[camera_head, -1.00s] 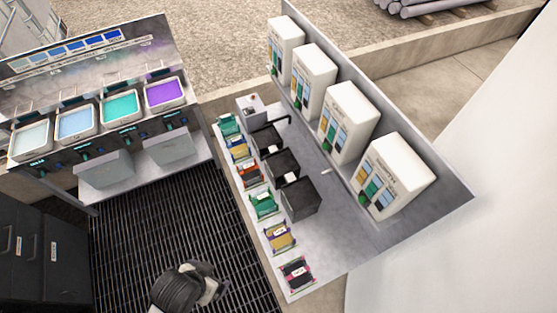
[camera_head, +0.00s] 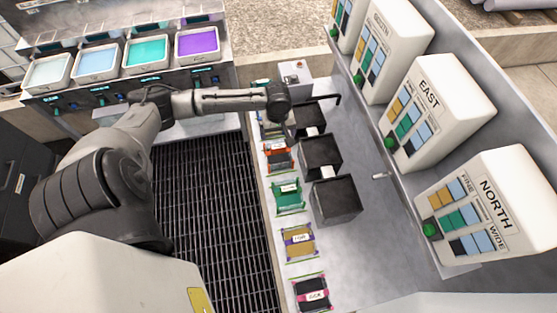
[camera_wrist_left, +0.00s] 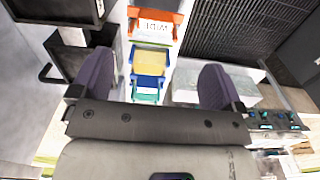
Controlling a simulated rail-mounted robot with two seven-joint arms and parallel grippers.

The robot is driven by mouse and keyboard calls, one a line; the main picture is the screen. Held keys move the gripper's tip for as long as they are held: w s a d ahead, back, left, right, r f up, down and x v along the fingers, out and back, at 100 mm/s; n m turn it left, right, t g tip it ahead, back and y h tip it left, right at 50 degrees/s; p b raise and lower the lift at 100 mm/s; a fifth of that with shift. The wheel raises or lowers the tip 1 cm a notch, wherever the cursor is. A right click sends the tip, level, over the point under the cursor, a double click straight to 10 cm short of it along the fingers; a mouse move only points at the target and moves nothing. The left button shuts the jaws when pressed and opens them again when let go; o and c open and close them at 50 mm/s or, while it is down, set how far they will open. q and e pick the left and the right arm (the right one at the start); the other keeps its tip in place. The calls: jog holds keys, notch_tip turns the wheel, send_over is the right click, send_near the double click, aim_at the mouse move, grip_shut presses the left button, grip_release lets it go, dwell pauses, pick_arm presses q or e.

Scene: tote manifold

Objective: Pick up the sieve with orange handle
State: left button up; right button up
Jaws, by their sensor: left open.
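The sieve with orange handle (camera_head: 278,158) lies flat in the row along the left edge of the grey bench. My right gripper is not in view.
Green (camera_head: 288,197), purple-edged (camera_head: 299,242) and pink-edged (camera_head: 313,292) sieves lie nearer along the row. Black boxes with handles (camera_head: 336,199) stand close on the right. White labelled dispensers (camera_head: 430,110) stand further right. A dark grating (camera_head: 205,190) lies left of the bench.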

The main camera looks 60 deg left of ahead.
pick_arm(q)
send_over(279, 148)
jog(key=f, duration=0.7)
jog(key=shift+s+f, duration=0.2)
jog(key=shift+s, duration=0.1)
jog(key=shift+w+f+b, duration=0.15)
jog(key=shift+f+b, duration=0.1)
jog(key=shift+f, duration=1.25)
jog(key=shift+w+f+b, duration=0.1)
jog(key=shift+f+b, duration=0.15)
jog(key=shift+f, duration=1.2)
jog(key=shift+c, duration=0.3)
jog(key=c, duration=1.3)
